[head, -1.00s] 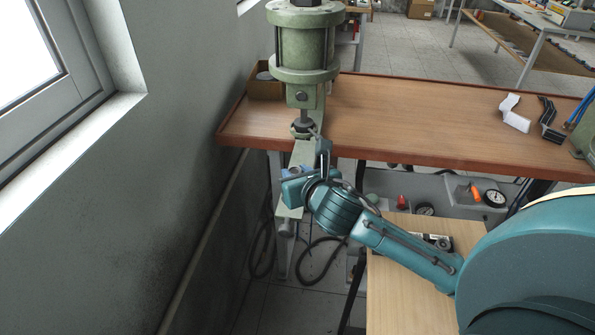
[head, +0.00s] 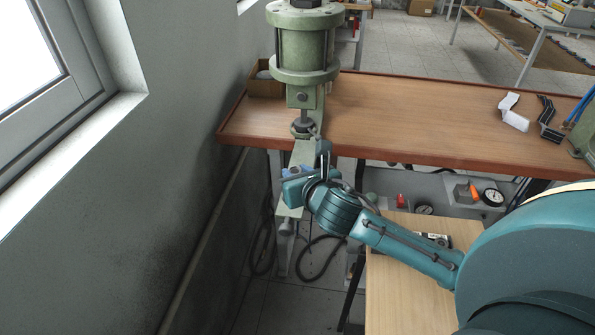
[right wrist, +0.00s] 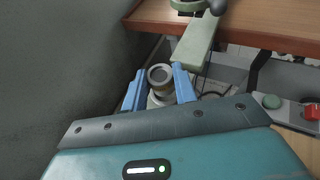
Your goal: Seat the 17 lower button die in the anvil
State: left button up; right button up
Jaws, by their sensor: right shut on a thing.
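A green pneumatic press (head: 303,45) stands at the left end of the bench. Its pale green lower arm (head: 303,152) reaches toward me past the bench edge; it also shows in the right wrist view (right wrist: 193,42). My right gripper (head: 291,171) is by this arm's near part, its blue fingers shut on a small round metal die (right wrist: 160,74). The die is upright, with a dark hollow in its top. A pale round part shows just below the die in the right wrist view; I cannot tell whether they touch. The anvil seat is hidden. My left gripper is not in view.
The wall and window (head: 45,60) are close on the left. The wooden bench top (head: 420,115) is mostly clear, with white and black brackets (head: 513,113) at its right. Cables hang below the press arm.

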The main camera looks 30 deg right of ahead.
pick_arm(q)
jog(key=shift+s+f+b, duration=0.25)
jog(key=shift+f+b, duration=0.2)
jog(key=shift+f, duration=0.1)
pick_arm(e)
jog(key=shift+f, duration=0.85)
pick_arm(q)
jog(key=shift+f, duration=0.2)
pick_arm(e)
jog(key=shift+f, duration=0.5)
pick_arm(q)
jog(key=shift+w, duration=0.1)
pick_arm(e)
jog(key=o, duration=1.1)
jog(key=shift+f, duration=0.15)
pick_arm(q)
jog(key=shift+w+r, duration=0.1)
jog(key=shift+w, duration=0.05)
pick_arm(e)
jog(key=shift+o, duration=0.2)
jog(key=v, duration=0.3)
jog(key=shift+b, duration=0.3)
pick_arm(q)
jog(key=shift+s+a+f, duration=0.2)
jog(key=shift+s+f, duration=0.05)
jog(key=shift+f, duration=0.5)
pick_arm(e)
jog(key=d+v, duration=0.1)
jog(key=v, duration=0.9)
jog(key=shift+a, duration=0.5)
